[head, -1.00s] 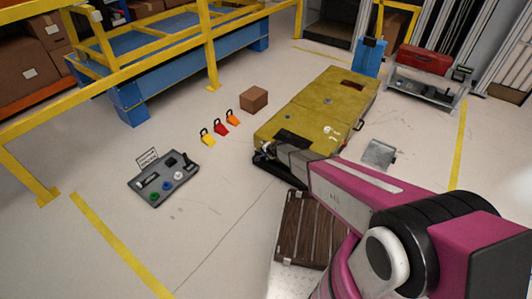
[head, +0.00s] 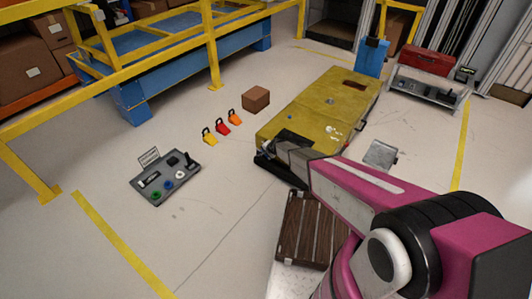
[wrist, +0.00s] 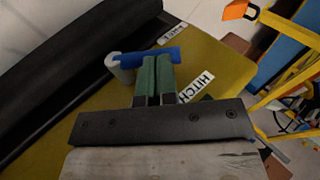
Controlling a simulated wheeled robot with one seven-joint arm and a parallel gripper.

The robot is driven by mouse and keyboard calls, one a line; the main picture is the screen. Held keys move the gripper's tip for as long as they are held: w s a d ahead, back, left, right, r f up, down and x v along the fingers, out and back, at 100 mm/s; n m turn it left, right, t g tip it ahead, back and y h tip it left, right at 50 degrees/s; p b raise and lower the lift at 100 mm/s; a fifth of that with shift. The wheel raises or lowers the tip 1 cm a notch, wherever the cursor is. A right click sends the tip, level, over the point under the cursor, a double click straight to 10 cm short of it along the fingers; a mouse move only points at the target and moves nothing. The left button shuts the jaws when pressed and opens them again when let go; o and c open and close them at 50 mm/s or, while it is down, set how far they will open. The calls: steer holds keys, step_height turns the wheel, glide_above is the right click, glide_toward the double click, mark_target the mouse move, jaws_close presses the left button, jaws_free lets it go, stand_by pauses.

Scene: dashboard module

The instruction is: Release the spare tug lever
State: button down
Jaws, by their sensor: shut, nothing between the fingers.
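A flat yellow tug (head: 310,110) stands on the floor in the head view. My gripper (head: 266,150) is at its near left end, too small there to make out the fingers. In the wrist view, the green fingers of my gripper (wrist: 157,62) are shut together with nothing between them. A blue bar-shaped lever (wrist: 160,54) lies across just beyond the fingertips, beside a pale round post (wrist: 118,67). I cannot tell whether the fingertips touch the lever. A HITCH label (wrist: 197,86) is on the yellow surface right of the fingers.
A grey control panel (head: 165,178) with knobs, levers and a small sign lies on the floor at left. A brown slatted board (head: 305,230) lies below the tug. Floor between panel and tug is clear.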

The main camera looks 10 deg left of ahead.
steer(key=shift+a, duration=0.15)
steer(key=shift+w+a+f+g+h, duration=0.15)
steer(key=shift+a+g+h, duration=0.15)
steer(key=shift+h, duration=0.2)
steer(key=shift+w+a+f+g+h, duration=0.1)
steer(key=shift+w+a+g+h, duration=0.15)
steer(key=shift+h, duration=0.25)
steer(key=shift+w+a+f+g+h, duration=0.1)
steer(key=shift+a+f+g+h, duration=0.15)
steer(key=shift+h, duration=0.35)
steer(key=shift+w+a+f+g+h, duration=0.1)
steer(key=shift+a+f+g+h, duration=0.1)
steer(key=shift+h, duration=0.4)
steer(key=shift+s+a+f, duration=0.1)
steer(key=shift+f, duration=0.05)
steer(key=shift+a+f, duration=0.1)
steer(key=shift+f, duration=0.1)
steer(key=shift+r, duration=0.3)
steer(key=a+v, duration=0.1)
steer(key=v, duration=1.2)
steer(key=shift+w+a+r, duration=0.2)
steer(key=shift+w+r, duration=0.15)
steer(key=shift+r, duration=0.1)
